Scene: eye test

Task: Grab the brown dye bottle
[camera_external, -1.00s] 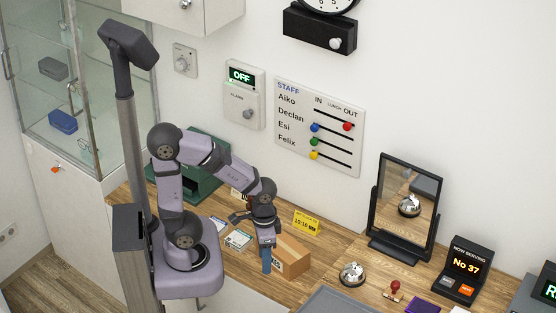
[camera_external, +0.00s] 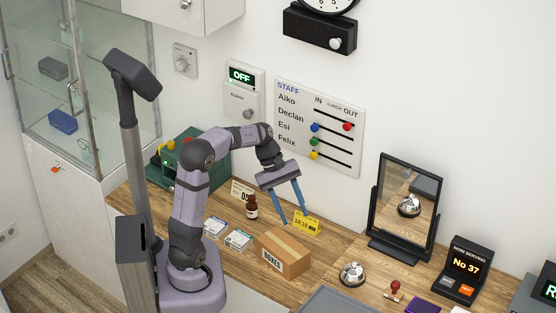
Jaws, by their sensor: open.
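The brown dye bottle (camera_external: 252,208) stands upright on the wooden counter, with a dark cap and a pale label. It is left of the cardboard box and in front of a small white card (camera_external: 241,189). My gripper (camera_external: 294,222) is open, with its two blue fingers apart and pointing down. It is to the right of the bottle, above and behind the box, in front of the yellow sign.
A cardboard box (camera_external: 283,253) marked "BOXES" stands close right of the bottle. Two small packets (camera_external: 238,240) lie in front. A yellow sign (camera_external: 307,224) is behind my fingers. A green machine (camera_external: 205,165) is at left. A bell (camera_external: 352,273) and mirror (camera_external: 405,206) are right.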

